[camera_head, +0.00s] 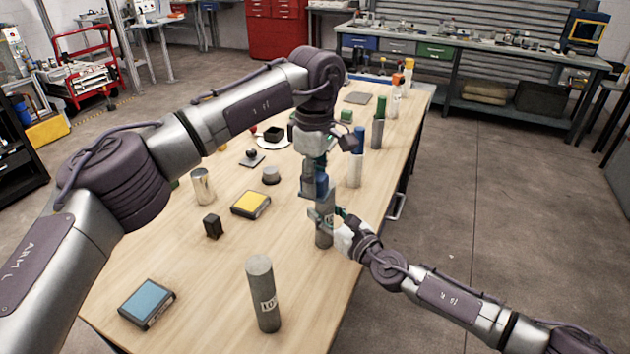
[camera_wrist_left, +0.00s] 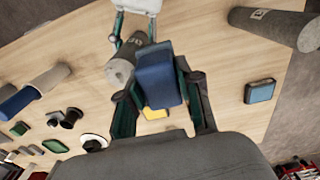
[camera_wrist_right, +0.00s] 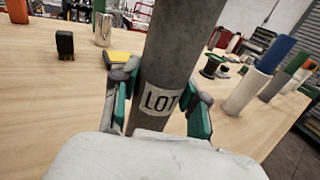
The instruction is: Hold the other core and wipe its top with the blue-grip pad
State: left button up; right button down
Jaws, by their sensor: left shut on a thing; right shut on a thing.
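A grey core (camera_head: 324,230) with a LOT label stands upright at the table's right side. My right gripper (camera_head: 334,222) is shut around it; the right wrist view shows the fingers on both sides of the core (camera_wrist_right: 180,50) at label height. My left gripper (camera_head: 314,172) points down above it, shut on the blue-grip pad (camera_head: 313,187). In the left wrist view the pad's blue grip (camera_wrist_left: 158,78) is between the fingers, with the held core (camera_wrist_left: 121,72) close behind. I cannot tell whether pad and core touch. A second labelled grey core (camera_head: 264,295) stands alone at the front.
On the table (camera_head: 200,275) lie a blue-topped block (camera_head: 147,302), a yellow-topped block (camera_head: 251,204), a small black block (camera_head: 213,226) and a metal cup (camera_head: 202,185). Colour-topped cylinders, such as the blue-topped one (camera_head: 356,168), stand behind the held core near the right edge.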

pick_arm(q)
jog(key=shift+r, duration=2.7)
jog(key=shift+r, duration=1.55)
jog(key=s+a+f, duration=0.1)
jog(key=a+f, duration=0.5)
jog(key=a, duration=0.4)
jog(key=s+a+f, duration=0.1)
jog(key=a+f, duration=0.5)
jog(key=a, duration=0.4)
jog(key=s+a+f, duration=0.1)
jog(key=a+f, duration=0.5)
jog(key=a, duration=0.3)
jog(key=f, duration=0.5)
jog(key=shift+a, duration=0.3)
jog(key=shift+f, duration=2.35)
